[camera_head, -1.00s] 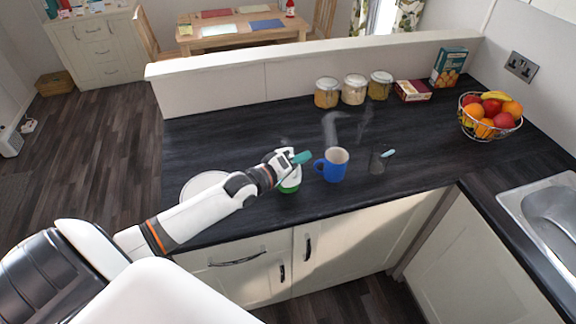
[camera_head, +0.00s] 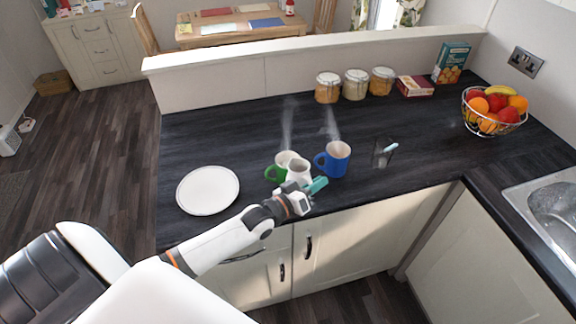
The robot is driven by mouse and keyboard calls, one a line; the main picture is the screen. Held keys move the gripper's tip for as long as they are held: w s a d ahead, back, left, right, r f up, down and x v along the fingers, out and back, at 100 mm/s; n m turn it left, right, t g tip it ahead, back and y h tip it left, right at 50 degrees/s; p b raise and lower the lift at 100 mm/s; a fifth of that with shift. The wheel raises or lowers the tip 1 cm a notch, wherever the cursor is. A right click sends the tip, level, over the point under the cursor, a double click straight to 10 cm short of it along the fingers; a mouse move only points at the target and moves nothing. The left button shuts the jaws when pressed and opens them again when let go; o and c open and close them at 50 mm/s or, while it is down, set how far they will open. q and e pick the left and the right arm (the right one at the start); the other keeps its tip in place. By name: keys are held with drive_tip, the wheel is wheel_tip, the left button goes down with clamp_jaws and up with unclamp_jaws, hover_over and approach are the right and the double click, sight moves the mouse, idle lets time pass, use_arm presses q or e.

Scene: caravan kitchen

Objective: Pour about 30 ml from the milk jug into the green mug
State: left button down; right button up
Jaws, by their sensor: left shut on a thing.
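The green mug (camera_head: 283,161), white inside with a green handle at its left, stands on the dark worktop. Steam rises above it. A small white jug (camera_head: 299,171), which I take for the milk jug, is right in front of the mug and hides part of it. My left gripper (camera_head: 307,188), with a teal fingertip, is shut on the jug from the near side. I cannot tell how far the jug is tilted, whether it touches the mug, or whether milk is flowing. My right gripper is out of view.
A steaming blue mug (camera_head: 334,160) stands close to the right of the jug. A glass (camera_head: 382,154) holding a pale stick is farther right. A white plate (camera_head: 208,190) lies at left. Jars (camera_head: 356,86), boxes and a fruit basket (camera_head: 493,110) stand farther back.

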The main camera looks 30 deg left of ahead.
use_arm(q)
drive_tip(key=shift+d+f+m+h+b, duration=0.1)
drive_tip(key=shift+d+f+m+b, duration=0.25)
drive_tip(key=shift+f, duration=0.25)
drive_tip(key=shift+d+f+m+h+b, duration=0.1)
drive_tip(key=shift+d+f+m+b, duration=0.1)
drive_tip(key=shift+f+b, duration=0.35)
drive_tip(key=shift+d+f+m+h+b, duration=0.1)
drive_tip(key=shift+d+f+m+b, duration=0.2)
drive_tip(key=shift+f, duration=0.3)
